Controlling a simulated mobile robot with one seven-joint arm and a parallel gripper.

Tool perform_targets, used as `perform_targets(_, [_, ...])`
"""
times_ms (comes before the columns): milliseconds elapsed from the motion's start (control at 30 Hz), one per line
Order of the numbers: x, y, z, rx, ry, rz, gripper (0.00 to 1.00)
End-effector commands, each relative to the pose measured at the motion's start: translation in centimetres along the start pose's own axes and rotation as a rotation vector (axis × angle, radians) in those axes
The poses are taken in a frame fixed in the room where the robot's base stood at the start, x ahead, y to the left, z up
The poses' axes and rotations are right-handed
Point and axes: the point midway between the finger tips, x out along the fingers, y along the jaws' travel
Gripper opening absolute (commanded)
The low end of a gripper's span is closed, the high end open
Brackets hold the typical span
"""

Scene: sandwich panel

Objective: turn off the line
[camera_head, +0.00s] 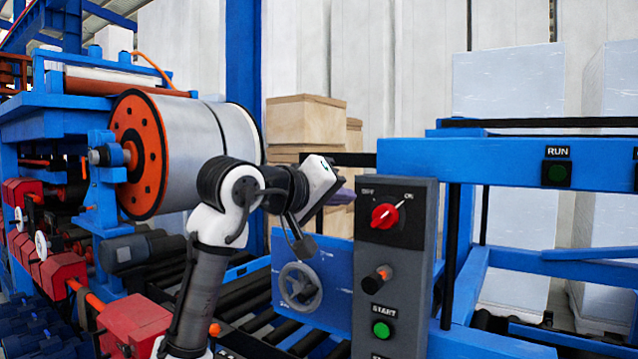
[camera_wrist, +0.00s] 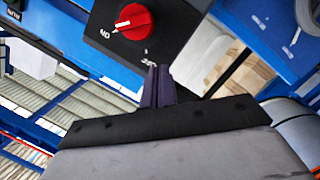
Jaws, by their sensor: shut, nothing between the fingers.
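A grey control panel (camera_head: 395,256) stands right of centre in the head view. Near its top is a red rotary knob (camera_head: 384,216) with an OFF label on the left and ON on the right. Its white mark points up and right, toward ON. The knob also shows upside down in the wrist view (camera_wrist: 132,22), with its mark toward ON. My gripper (camera_head: 345,197) is just left of the panel's upper part, apart from the knob. Its dark purple fingers (camera_wrist: 157,86) are shut and empty, close to the OFF side in the wrist view.
Below the knob are an orange-tipped control (camera_head: 383,273) and a green START button (camera_head: 382,330). A blue plate with a grey handwheel (camera_head: 300,287) is left of the panel. A blue beam (camera_head: 480,158) with a RUN button (camera_head: 557,173) runs right. A large metal coil (camera_head: 190,150) stands left.

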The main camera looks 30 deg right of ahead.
Motion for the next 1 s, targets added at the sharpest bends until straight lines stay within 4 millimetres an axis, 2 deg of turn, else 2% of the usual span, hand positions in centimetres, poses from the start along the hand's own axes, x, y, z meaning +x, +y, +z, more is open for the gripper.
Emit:
perform_targets(33, [1.0,0.2,-0.2,-0.001,-0.002,0.0,0.0])
perform_targets(200, [1.4,0.0,2.4,0.002,0.0,0.0,0.0])
perform_targets(367, [1.7,0.0,3.6,0.001,0.0,0.001,0.0])
perform_targets(833, [1.8,0.0,4.0,-0.002,0.001,0.002,0.0])
perform_targets(1000, [1.6,0.4,4.7,-0.032,0.001,0.01,0.0])
